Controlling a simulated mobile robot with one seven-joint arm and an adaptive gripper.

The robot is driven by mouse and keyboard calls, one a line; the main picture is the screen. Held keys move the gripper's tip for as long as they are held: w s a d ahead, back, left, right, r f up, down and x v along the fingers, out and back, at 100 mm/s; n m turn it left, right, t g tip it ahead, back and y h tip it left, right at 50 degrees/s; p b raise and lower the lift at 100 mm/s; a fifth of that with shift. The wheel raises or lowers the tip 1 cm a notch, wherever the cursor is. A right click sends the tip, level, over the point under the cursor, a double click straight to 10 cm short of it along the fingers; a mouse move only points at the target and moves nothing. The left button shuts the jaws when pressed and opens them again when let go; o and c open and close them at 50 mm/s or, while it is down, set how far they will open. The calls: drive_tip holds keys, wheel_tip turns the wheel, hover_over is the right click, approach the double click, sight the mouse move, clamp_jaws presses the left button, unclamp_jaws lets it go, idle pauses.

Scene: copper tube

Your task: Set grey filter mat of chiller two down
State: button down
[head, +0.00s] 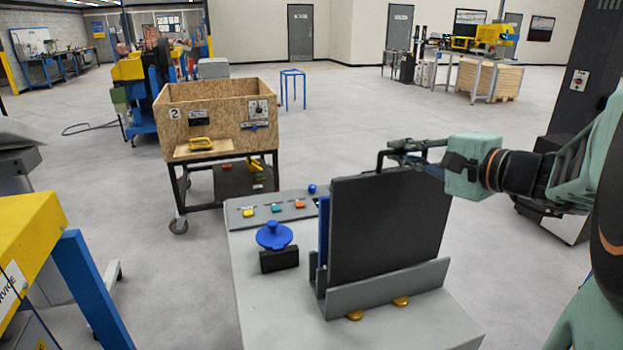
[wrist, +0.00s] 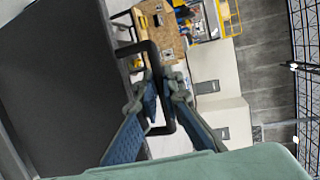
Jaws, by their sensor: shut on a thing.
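The grey filter mat (head: 385,228) is a dark flat panel standing upright in a grey holder (head: 388,288) on a light grey cabinet. Its lower edge is hidden behind the holder's front lip, so I cannot tell whether it rests on the bottom. A black bar handle (head: 380,158) rises from its top edge. My gripper (head: 398,151) reaches in from the right and is shut on this handle. In the wrist view, the fingers of my gripper (wrist: 161,88) close on the handle (wrist: 160,130), with the dark mat (wrist: 55,90) on the left.
A blue panel (head: 323,235) stands behind the mat's left edge. The cabinet top (head: 270,300) also carries a blue knob (head: 274,236), a black block and a strip with coloured buttons (head: 275,208). A wooden crate cart (head: 215,115) stands behind. A yellow-topped bench is at left.

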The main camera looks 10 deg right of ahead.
drive_tip(key=shift+f, duration=3.5)
drive_tip(key=shift+f, duration=0.15)
drive_tip(key=c, duration=2.1)
unclamp_jaws()
drive_tip(key=shift+r, duration=0.25)
drive_tip(key=b, duration=0.1)
approach(401, 184)
drive_tip(key=shift+s+d+f, duration=0.1)
drive_tip(key=shift+s+d, duration=0.15)
drive_tip(key=shift+s, duration=0.25)
